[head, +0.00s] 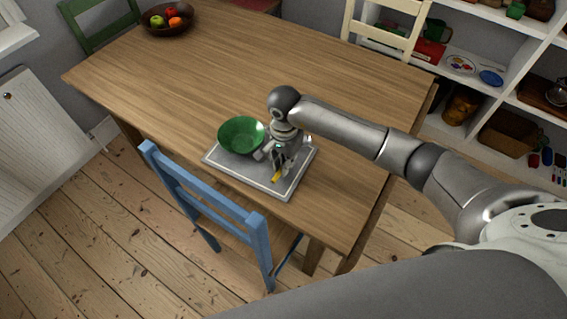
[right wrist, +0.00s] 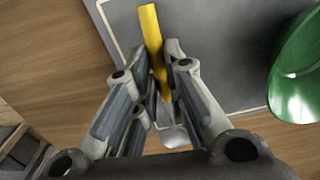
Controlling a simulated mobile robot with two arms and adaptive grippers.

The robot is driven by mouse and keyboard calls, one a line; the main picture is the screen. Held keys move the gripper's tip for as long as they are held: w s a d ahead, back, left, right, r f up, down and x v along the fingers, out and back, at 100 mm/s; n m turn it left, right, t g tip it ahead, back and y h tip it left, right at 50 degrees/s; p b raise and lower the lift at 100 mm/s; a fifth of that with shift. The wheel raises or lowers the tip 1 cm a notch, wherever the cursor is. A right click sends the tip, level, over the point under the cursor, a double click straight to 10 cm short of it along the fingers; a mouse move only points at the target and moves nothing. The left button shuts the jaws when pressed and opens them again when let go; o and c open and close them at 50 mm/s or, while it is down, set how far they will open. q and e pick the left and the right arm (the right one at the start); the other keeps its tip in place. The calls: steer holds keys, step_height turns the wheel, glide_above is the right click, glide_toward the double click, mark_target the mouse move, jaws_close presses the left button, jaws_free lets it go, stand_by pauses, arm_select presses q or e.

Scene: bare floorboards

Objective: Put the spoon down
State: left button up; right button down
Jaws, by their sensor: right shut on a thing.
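The spoon has a yellow handle and a grey metal bowl end. In the right wrist view its handle (right wrist: 152,35) sticks out past the fingertips and its bowl end shows between the fingers. My right gripper (right wrist: 170,75) is shut on the spoon. In the head view my right gripper (head: 278,165) is over the right part of a grey tray, and the spoon's yellow end (head: 277,177) shows just below it. I cannot tell whether the spoon touches the tray. My left gripper is not in view.
The grey tray (head: 283,189) lies near the wooden table's (head: 215,65) front edge. A green bowl (head: 240,137) stands on its left part. A blue chair (head: 205,200) is at the front edge. A fruit bowl (head: 167,24) stands at the far left. The middle of the table is clear.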

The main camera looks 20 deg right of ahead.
steer(key=shift+f, duration=0.9)
steer(key=shift+a, duration=0.1)
steer(key=shift+f, duration=0.1)
steer(key=c, duration=1.5)
jaws_free()
steer(key=shift+r, duration=0.3)
step_height(320, 180, up, 12)
steer(key=shift+f+b, duration=0.1)
steer(key=shift+b, duration=0.75)
